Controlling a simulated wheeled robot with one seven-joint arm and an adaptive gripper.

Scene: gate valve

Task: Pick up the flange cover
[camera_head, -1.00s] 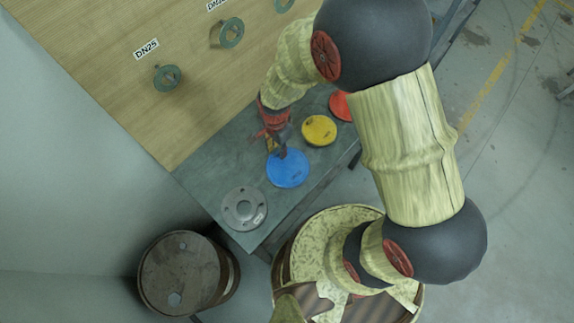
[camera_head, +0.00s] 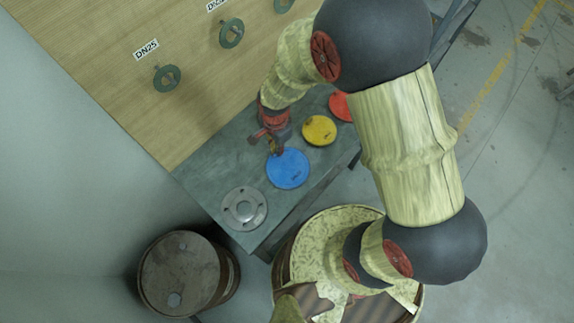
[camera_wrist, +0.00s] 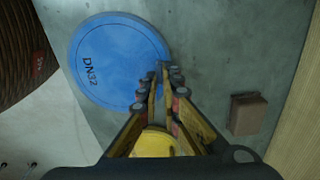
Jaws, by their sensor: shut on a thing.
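A flat blue round cover (camera_head: 288,168) lies on the grey-green table; in the wrist view it reads DN32 (camera_wrist: 100,60). My gripper (camera_head: 276,149) is at its upper left edge in the head view. In the wrist view my gripper's two fingers (camera_wrist: 160,75) are close together at the cover's rim, shut on it. The exact contact at the rim is partly hidden by the fingers. No clear gap shows between the cover and the table.
A yellow disc (camera_head: 319,130) and a red disc (camera_head: 341,106) lie beyond the blue cover. A grey metal flange (camera_head: 244,208) lies nearer. A small brown block (camera_wrist: 247,114) is on the table (camera_head: 215,177). A wooden board (camera_head: 110,70) stands behind; a rusty barrel (camera_head: 190,273) stands below left.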

